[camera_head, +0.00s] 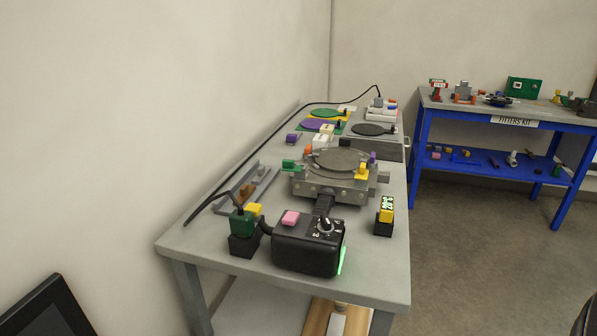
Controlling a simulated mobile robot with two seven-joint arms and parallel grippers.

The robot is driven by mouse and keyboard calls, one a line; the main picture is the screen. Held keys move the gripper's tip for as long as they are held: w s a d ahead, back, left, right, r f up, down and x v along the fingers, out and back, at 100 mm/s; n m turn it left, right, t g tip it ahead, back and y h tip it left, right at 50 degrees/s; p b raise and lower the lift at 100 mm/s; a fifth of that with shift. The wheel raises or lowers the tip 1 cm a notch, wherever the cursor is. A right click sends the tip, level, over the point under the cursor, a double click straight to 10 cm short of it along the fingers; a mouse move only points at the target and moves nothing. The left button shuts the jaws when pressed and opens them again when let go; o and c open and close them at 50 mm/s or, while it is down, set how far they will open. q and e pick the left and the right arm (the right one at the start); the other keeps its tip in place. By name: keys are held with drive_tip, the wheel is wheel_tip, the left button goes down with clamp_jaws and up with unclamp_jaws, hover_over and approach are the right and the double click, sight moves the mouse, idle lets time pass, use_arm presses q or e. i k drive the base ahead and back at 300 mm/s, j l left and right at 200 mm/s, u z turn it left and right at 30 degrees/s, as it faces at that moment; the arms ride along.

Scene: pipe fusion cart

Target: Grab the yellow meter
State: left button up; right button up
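The yellow meter (386,215) stands near the right edge of the grey cart table (360,283). It is small and yellow with a lit greenish display, and its lower part is dark or sits in a black holder. It is upright, to the right of a black control box (308,243). Neither of my grippers shows in the head view, and nothing is touching the meter.
A round metal heating plate device (337,175) is behind the meter. A green-and-black block (243,232) is left of the control box, with a black cable (262,114) along the wall side. A blue workbench (506,130) stands at the right; grey floor lies between.

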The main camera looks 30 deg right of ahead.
sight(387, 204)
drive_tip(key=z, duration=1.6)
drive_tip(key=l+u, duration=0.15)
drive_tip(key=u, duration=1.1)
drive_tip(key=l+u, duration=0.4)
drive_tip(key=k+l+u, duration=0.15)
drive_tip(key=l+u, duration=0.25)
drive_tip(key=k+l, duration=0.2)
drive_tip(key=l, duration=0.2)
drive_tip(key=k+l+u, duration=0.1)
drive_tip(key=l, duration=0.3)
drive_tip(key=k+l, duration=0.25)
drive_tip(key=l, duration=0.15)
